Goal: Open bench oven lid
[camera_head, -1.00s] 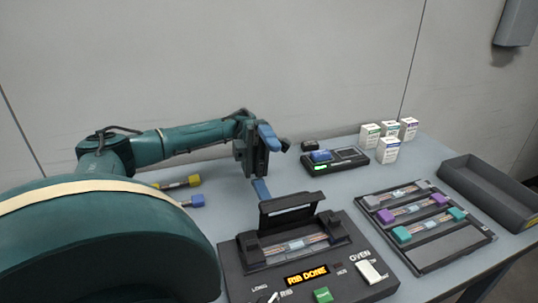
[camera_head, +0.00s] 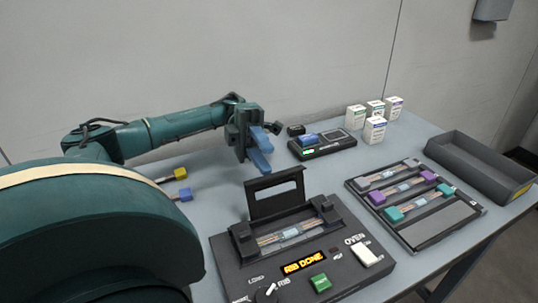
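The bench oven (camera_head: 335,285) is a dark box at the front centre, with a display reading "RIB DONE", a green button and a white switch. Its dark lid (camera_head: 262,208), with a window slot, stands raised at the back edge. The open bed shows a splice strip (camera_head: 291,233) between two dark blocks. My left gripper (camera_head: 268,151) has blue fingers and hovers behind and above the lid, apart from it, holding nothing that I can see. Its fingers look close together, but their gap is unclear. My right gripper is not in view.
A splice tray (camera_head: 439,230) with coloured holders lies right of the oven, and a grey bin (camera_head: 480,160) beyond it. A small device (camera_head: 322,146) and several white boxes (camera_head: 374,131) stand at the back. Yellow (camera_head: 174,175) and blue (camera_head: 180,195) connectors lie left.

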